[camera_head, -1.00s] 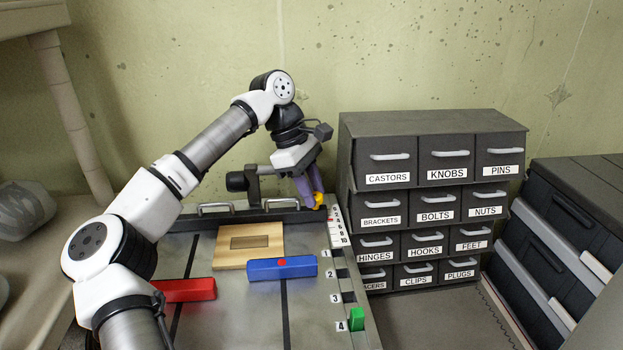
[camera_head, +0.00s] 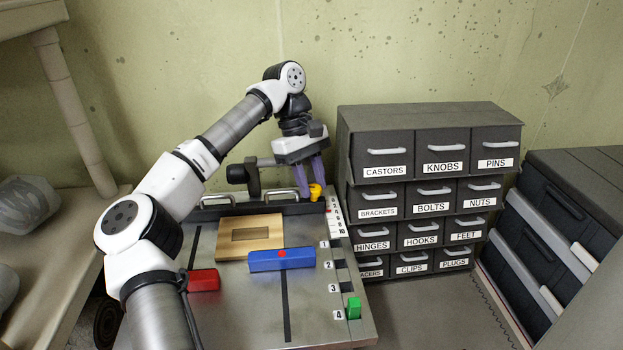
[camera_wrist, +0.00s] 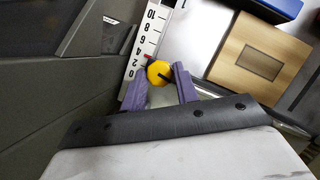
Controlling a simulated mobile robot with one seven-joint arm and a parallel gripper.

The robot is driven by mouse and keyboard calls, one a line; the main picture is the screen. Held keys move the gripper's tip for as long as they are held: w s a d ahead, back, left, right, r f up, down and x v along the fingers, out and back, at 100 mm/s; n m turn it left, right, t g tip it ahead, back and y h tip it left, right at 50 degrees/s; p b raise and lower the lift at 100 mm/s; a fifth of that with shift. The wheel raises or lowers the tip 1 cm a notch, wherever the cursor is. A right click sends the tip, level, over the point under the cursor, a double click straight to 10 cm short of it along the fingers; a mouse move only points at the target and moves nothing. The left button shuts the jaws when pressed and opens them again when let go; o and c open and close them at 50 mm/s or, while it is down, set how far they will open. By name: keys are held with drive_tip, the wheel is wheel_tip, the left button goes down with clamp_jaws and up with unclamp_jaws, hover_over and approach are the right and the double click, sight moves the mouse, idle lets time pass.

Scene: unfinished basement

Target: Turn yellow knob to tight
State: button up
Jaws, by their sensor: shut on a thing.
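The yellow knob (camera_head: 316,191) is at the back right corner of the metal workbench top, beside a white number scale (camera_head: 336,216). My gripper (camera_head: 313,180) has purple fingers and comes down on the knob from above. In the wrist view the yellow knob (camera_wrist: 159,72) sits between the fingertips of my gripper (camera_wrist: 158,82), and they are shut on it. A dark bar shows on the knob's face there. A small red mark (camera_wrist: 150,58) lies at the scale beside the knob. The word tight cannot be read in either view.
A blue block (camera_head: 282,260) with a red dot, a wooden board (camera_head: 262,233) with a rectangular recess, a red block (camera_head: 204,280) and a green piece (camera_head: 354,308) are on the bench. A labelled drawer cabinet (camera_head: 430,125) stands close on the right.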

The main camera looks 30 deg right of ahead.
drive_tip(key=o, duration=1)
drive_tip(key=shift+c, duration=0.2)
drive_tip(key=p+v, duration=0.2)
drive_tip(key=v, duration=1.1)
drive_tip(key=shift+w+r, duration=0.15)
drive_tip(key=shift+r, duration=0.25)
